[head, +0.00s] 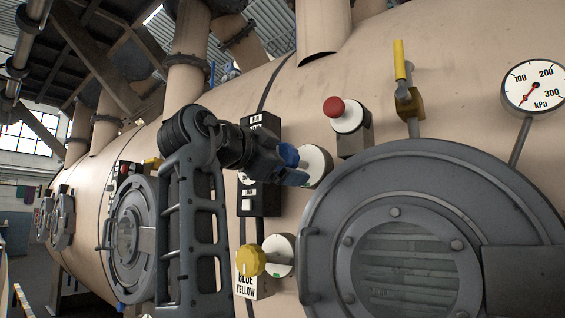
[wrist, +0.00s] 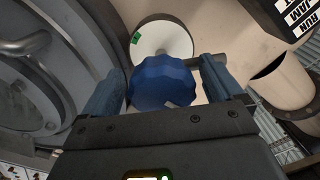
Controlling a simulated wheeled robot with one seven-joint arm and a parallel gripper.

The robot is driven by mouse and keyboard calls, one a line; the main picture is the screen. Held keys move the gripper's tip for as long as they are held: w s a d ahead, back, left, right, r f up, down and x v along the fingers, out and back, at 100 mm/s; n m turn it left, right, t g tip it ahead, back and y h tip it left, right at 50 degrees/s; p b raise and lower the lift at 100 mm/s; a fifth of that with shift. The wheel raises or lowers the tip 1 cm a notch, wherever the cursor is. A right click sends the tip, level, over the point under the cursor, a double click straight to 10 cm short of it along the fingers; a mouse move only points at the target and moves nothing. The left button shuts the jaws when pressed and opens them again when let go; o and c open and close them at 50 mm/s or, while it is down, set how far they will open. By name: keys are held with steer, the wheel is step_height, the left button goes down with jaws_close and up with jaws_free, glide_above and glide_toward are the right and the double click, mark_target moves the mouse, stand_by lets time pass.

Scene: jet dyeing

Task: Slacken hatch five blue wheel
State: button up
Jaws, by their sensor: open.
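The blue wheel (head: 288,154) stands on a white round disc (head: 318,166) on the tan vessel, left of the large round hatch (head: 395,245). I see no hatch number. My gripper (head: 292,172) is at the blue wheel and partly hides it. In the wrist view the faceted blue wheel (wrist: 163,84) lies between the two open fingers of my gripper (wrist: 161,68), with a gap at the left finger; contact at the right finger is unclear. A green mark shows on the white disc (wrist: 165,40).
A yellow wheel (head: 251,261) sits below, beside a "BLUE YELLOW" label (head: 246,285). A dark switch panel (head: 262,190) is just left.

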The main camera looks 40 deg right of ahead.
steer(key=s+a, duration=0.1)
steer(key=a, duration=0.6)
steer(key=shift+s+a, duration=0.25)
steer(key=shift+a, duration=0.1)
